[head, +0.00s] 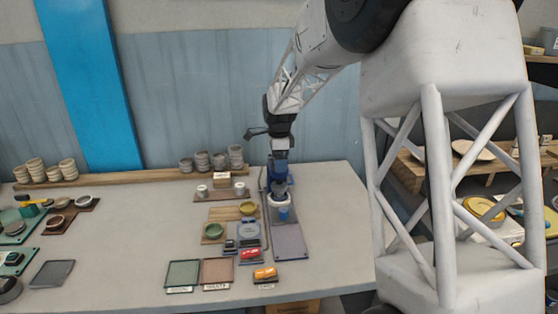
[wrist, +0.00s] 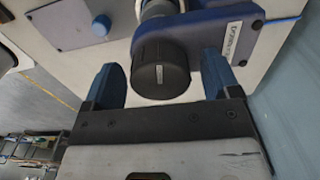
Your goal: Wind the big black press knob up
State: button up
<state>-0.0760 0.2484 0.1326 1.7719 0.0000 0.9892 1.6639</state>
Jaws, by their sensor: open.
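The big black press knob (wrist: 160,68) is a ribbed dark cylinder with a small pale label, in the middle of the wrist view. My gripper (wrist: 160,60) is open. In the head view my gripper (head: 281,152) is above the blue press (head: 278,172); the knob cannot be made out there.
The press stands on a grey base plate (head: 289,243) on the pale table (head: 130,250). Stacked cups (head: 235,156) stand on a wooden shelf behind. The table's left middle is clear.

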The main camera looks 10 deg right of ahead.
jog(key=c, duration=0.9)
jog(key=shift+n, duration=0.5)
jog(key=n, duration=0.3)
jog(key=shift+n, duration=0.4)
jog(key=n, duration=1)
jog(key=shift+n, duration=2.6)
